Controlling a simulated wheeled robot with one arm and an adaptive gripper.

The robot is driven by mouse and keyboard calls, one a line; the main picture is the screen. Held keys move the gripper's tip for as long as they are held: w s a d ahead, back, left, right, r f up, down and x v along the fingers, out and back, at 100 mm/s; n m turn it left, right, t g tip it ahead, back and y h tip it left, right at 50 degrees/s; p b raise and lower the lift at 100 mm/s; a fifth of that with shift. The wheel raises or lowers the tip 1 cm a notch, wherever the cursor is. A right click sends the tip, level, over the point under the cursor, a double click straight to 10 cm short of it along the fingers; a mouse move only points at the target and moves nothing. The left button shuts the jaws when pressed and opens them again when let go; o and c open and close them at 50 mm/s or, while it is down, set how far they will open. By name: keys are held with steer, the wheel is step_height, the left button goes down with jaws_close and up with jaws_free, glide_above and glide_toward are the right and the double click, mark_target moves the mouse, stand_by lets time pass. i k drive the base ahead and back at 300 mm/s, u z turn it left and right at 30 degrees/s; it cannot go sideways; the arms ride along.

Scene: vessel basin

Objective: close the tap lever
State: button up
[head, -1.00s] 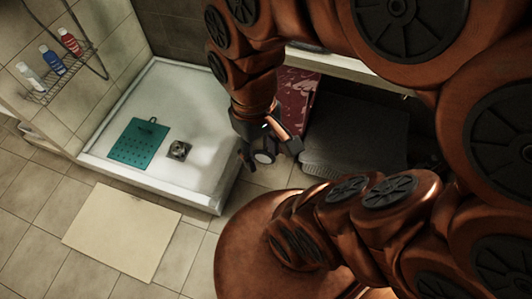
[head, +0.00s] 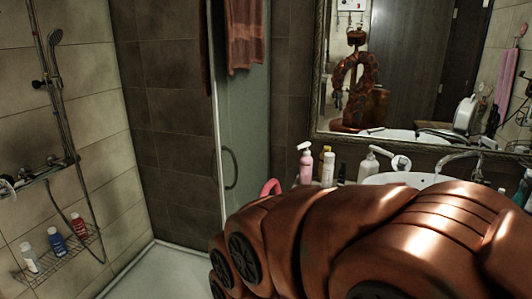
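The chrome tap (head: 460,156) stands at the back right of the white basin (head: 385,179), its curved spout reaching left over the bowl. Its lever is too small and dim for me to tell its position, and I cannot tell whether water runs. My arm's large copper links fill the lower right and hide the front of the basin. My gripper is not in view.
A pink pump bottle (head: 305,165), a white and yellow bottle (head: 328,168) and a white pump bottle (head: 368,167) stand left of the basin. A mirror (head: 420,80) hangs behind. A shower door (head: 243,130) and a wire shelf with bottles (head: 60,255) are left.

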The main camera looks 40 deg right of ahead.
mark_target(475, 177)
steer(key=z, duration=2)
steer(key=i, duration=0.8)
steer(key=u, duration=0.35)
